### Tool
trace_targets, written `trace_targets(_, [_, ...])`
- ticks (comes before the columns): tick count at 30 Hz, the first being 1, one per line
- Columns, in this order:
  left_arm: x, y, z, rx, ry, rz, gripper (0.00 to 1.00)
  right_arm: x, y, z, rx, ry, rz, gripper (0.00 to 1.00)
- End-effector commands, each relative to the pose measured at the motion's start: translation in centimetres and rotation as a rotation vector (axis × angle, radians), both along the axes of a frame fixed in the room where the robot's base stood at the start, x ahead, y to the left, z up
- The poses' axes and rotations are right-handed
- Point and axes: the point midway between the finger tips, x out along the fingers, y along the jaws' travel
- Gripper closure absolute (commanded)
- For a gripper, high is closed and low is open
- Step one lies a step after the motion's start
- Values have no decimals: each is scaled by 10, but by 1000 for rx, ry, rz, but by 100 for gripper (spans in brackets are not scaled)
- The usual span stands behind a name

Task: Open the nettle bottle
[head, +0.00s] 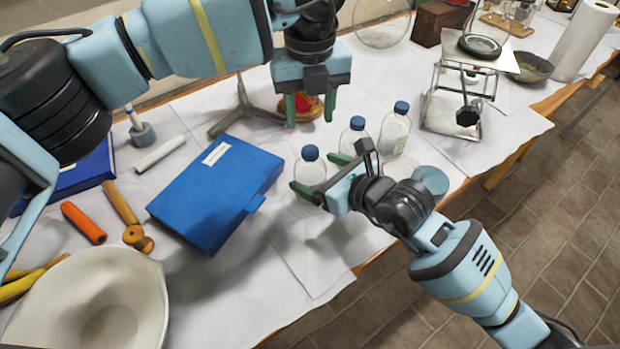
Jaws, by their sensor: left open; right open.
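Three clear bottles with blue caps stand on the white-covered table: a near one (311,174), a middle one (351,142) and a far one (394,134). No label can be read, so I cannot tell which is the nettle bottle. My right gripper (317,173) is open, with its green fingers on either side of the near bottle's body, below the cap. Contact cannot be made out. My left gripper (310,107) is open and points down, above and behind the near bottle, with nothing between its fingers. The near bottle stands upright with its cap on.
A blue case (217,190) lies left of the bottles, and a white bowl (92,300) is at the front left. A metal balance stand (452,112) stands to the right. A red and yellow object (308,106) sits behind my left gripper. The table's front edge is close.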

Motion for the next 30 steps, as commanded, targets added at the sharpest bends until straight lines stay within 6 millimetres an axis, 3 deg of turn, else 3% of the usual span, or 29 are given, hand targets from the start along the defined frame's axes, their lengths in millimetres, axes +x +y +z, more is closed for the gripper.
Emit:
trace_targets(7, [0, 0, 0, 0, 0, 0, 53, 17, 17, -9, 1, 1, 1, 14])
trace_targets(19, [0, 0, 0, 0, 0, 0, 53, 20, 20, -11, 0, 0, 0, 14])
trace_targets(30, [0, 0, 0, 0, 0, 0, 53, 20, 20, -11, 1, 1, 0, 61])
